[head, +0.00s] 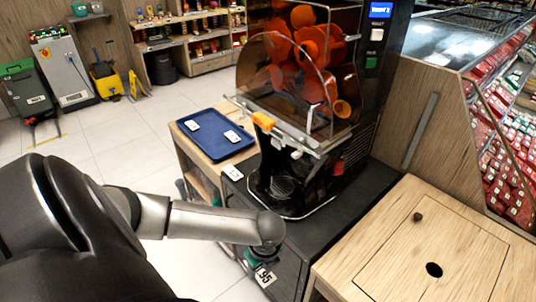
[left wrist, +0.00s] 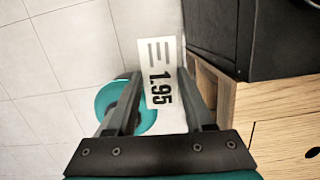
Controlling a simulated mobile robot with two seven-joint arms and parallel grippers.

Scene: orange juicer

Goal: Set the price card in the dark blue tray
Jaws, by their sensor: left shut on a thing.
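My left gripper (head: 262,258) is shut on a price card (head: 265,277), a white card with "1.95" in dark print. It hangs low in front of the dark juicer cabinet, below the counter top. In the left wrist view the card (left wrist: 160,88) sits between the two fingers of my left gripper (left wrist: 158,72). The dark blue tray (head: 207,146) lies on a wooden stand left of the juicer, beyond and to the left of my gripper. Two small white cards (head: 193,125) (head: 232,136) lie in it. My right gripper is not in view.
The orange juicer (head: 300,80) stands on the dark counter. Another small white card (head: 233,172) lies on the counter's left corner. A wooden counter (head: 430,240) with a round hole is at right. Open tiled floor (head: 120,150) lies left of the stand.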

